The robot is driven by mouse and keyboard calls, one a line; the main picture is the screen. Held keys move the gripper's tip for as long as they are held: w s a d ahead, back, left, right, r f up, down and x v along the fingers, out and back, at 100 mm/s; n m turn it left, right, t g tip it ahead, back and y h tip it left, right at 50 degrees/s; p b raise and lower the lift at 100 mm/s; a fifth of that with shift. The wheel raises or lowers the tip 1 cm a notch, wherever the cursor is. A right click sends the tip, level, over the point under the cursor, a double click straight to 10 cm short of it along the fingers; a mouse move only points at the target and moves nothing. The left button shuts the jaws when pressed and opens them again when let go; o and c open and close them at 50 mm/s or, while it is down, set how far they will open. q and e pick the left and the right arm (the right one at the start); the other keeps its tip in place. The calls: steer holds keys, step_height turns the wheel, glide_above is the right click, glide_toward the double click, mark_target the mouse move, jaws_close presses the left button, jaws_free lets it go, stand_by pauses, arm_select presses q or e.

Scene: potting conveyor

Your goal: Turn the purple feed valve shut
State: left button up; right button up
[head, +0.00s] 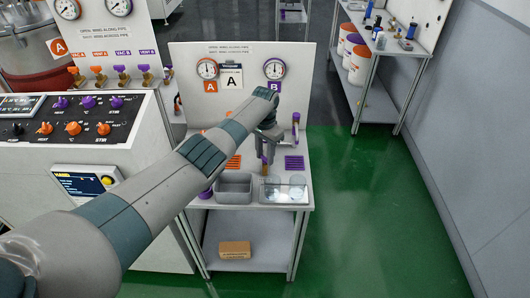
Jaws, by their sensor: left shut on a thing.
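My left gripper (266,147) reaches over the small bench in front of the white gauge board and points down. Its fingers are closed at a small purple-topped brass part (265,167), seen just under the fingertips. My forearm and the gripper hide most of this part, so I cannot tell which way its wing points. Another upright purple and brass fitting (296,122) stands just right of the gripper, apart from it. My right gripper is not in view.
The bench holds a grey bin (234,187), a clear tray (285,192) with round clear items, and a purple grille (294,162). Gauge B (274,69) is on the board behind. A control console (65,125) stands left. Green floor (365,220) is free at right.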

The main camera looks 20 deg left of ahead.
mark_target(265, 157)
arm_select(q)
steer(key=n+p, duration=0.1)
steer(key=n, duration=0.2)
steer(key=shift+r+n, duration=0.1)
steer(key=shift+n, duration=0.2)
steer(key=n+p, duration=0.1)
steer(key=n, duration=0.3)
stand_by(0.4)
steer(key=o, duration=1)
steer(key=shift+o, duration=0.2)
steer(key=shift+r+p, duration=0.3)
steer(key=shift+r, duration=0.55)
step_height(265, 157, up, 16)
steer(key=b, duration=0.3)
steer(key=shift+f, duration=0.2)
